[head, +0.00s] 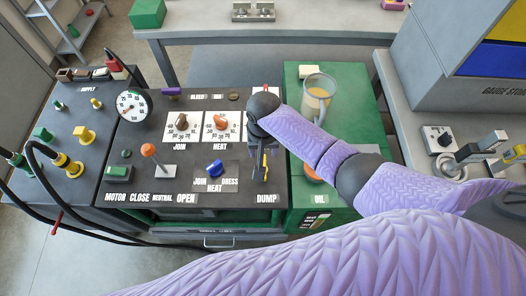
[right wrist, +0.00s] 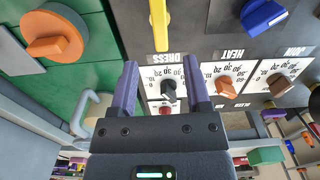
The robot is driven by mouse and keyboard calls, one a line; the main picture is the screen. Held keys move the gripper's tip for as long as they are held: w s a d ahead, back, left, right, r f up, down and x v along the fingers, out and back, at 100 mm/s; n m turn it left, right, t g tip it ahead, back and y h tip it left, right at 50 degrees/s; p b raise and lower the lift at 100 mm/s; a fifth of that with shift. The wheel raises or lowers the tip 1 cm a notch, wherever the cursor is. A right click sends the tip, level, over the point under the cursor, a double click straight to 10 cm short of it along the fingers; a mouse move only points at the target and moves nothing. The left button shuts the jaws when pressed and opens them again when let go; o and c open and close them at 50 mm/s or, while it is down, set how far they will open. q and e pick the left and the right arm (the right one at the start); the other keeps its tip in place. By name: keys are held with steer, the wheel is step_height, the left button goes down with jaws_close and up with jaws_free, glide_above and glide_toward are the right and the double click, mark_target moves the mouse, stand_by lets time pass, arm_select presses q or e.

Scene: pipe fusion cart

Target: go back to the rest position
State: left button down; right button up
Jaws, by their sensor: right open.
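My right arm (head: 305,135) reaches in from the right over the black control panel (head: 140,180). My right gripper (right wrist: 160,78) is open, its two purple fingers apart with nothing seen held between them. In the head view it is mostly hidden under the dark wrist, over the panel's right side near the DUMP label. A yellow lever (right wrist: 158,22) shows just beyond the fingertips in the right wrist view; I cannot tell whether they touch. The DRESS dial (right wrist: 168,90) shows between the fingers. My left gripper is in neither view.
The panel carries an orange-topped lever (head: 148,151), a blue knob (head: 214,168), a HEAT dial (head: 221,124) and a gauge (head: 132,105). A glass mug (head: 317,97) stands on the green surface (head: 350,115) close behind my forearm. A grey cabinet (head: 445,65) rises at the right.

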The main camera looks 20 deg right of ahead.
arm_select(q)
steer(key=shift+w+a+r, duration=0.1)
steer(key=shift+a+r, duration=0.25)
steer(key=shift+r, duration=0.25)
arm_select(e)
step_height(320, 180, up, 2)
steer(key=shift+r, duration=0.2)
